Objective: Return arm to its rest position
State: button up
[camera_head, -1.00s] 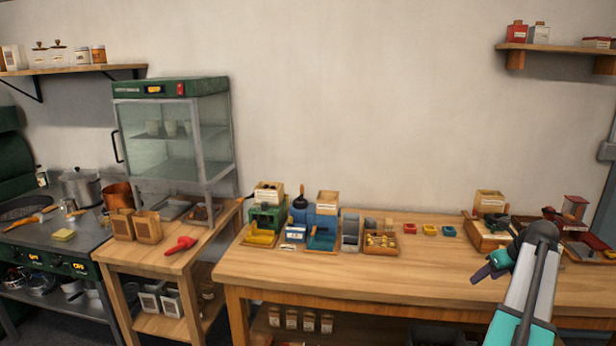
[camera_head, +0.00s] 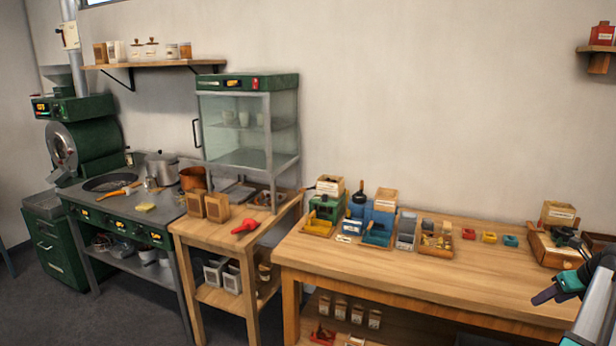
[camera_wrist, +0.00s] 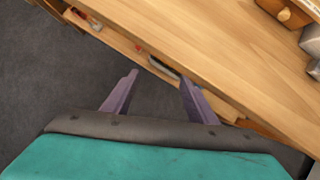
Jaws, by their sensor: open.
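My gripper (camera_head: 556,291) is at the right edge of the head view, in front of the right part of the long wooden table (camera_head: 440,285). Most of my arm is cut off by the frame edge there. In the wrist view my gripper (camera_wrist: 155,95) has its two purple fingers spread apart with nothing between them. The table's front edge and lower shelf lie beyond the fingertips, with grey floor to the left. My gripper touches nothing that I can see.
Green, blue and grey dispensers and small trays (camera_head: 433,245) stand along the table's back. A wooden side table (camera_head: 190,232) holds a glass cabinet (camera_head: 248,130) and a red scoop (camera_head: 244,227). A stove (camera_head: 115,205) stands further left. The table's front middle is clear.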

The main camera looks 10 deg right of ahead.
jog(key=w+a+f+n+g+y, duration=0.1)
jog(key=w+a+f+n+y, duration=0.1)
jog(key=w+a+f, duration=0.7)
jog(key=w+a+f+n+g+y, duration=0.1)
jog(key=w+a+f, duration=0.5)
jog(key=a, duration=0.5)
jog(key=a+f+n+g+y, duration=0.1)
jog(key=a+f+n, duration=0.1)
jog(key=a+f, duration=0.75)
jog(key=a+f+n+g+y, duration=0.1)
jog(key=a+f+n+g, duration=0.1)
jog(key=a+f, duration=0.8)
jog(key=s+a+f+n+g, duration=0.1)
jog(key=s+a+f+n, duration=0.25)
jog(key=a, duration=0.35)
jog(key=s+a+f+n+g, duration=0.2)
jog(key=s+a+f, duration=0.15)
jog(key=a, duration=0.45)
jog(key=s+a+f+n+g, duration=0.1)
jog(key=s+a+f+n, duration=0.2)
jog(key=a, duration=0.4)
jog(key=s+a+f+n+g+h, duration=0.1)
jog(key=s+a+f+n+h, duration=0.1)
jog(key=s+n, duration=0.9)
jog(key=s+a+f+n+g+h, duration=0.1)
jog(key=s+a+f+n+h, duration=0.1)
jog(key=s+n, duration=0.9)
jog(key=shift+a+f+n+g, duration=0.3)
jog(key=shift+a+f+n, duration=0.05)
jog(key=shift+f+n, duration=0.1)
